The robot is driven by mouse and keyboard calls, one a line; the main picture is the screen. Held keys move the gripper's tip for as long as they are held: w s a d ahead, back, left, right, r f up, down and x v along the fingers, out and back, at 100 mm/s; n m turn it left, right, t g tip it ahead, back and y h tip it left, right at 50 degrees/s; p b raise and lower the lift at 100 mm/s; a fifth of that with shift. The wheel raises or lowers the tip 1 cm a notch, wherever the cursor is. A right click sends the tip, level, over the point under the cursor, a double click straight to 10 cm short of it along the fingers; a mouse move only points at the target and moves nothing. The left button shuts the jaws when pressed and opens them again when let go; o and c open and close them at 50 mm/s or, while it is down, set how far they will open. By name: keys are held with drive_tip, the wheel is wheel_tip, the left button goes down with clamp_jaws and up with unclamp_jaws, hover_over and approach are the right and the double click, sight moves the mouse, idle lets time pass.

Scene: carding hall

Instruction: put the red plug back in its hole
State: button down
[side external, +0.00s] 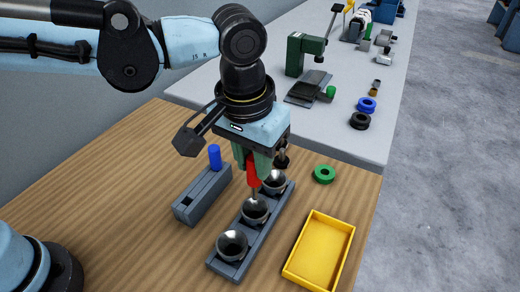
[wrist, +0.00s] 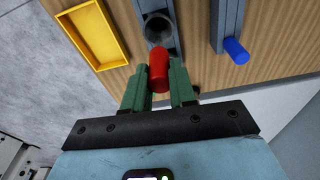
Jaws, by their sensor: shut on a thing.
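The red plug (side external: 253,172) hangs between the green fingers of my gripper (side external: 251,164), above a grey rack (side external: 217,265) with several metal cups. In the wrist view the red plug (wrist: 159,70) sits between both fingers of my gripper (wrist: 159,80), its far end pointing toward a dark cup (wrist: 158,27). My gripper is shut on the plug. The plug's lower end appears near the middle cup (side external: 255,209); I cannot tell whether it touches. A blue plug (side external: 214,157) stands in a grey block (side external: 187,211) to the left.
A yellow tray (side external: 338,263) lies right of the rack. A green ring (side external: 324,174) lies near the table's back right. A grey bench (side external: 360,143) with tools and rings stands behind.

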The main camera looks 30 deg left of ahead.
drive_tip(key=shift+r, duration=0.25)
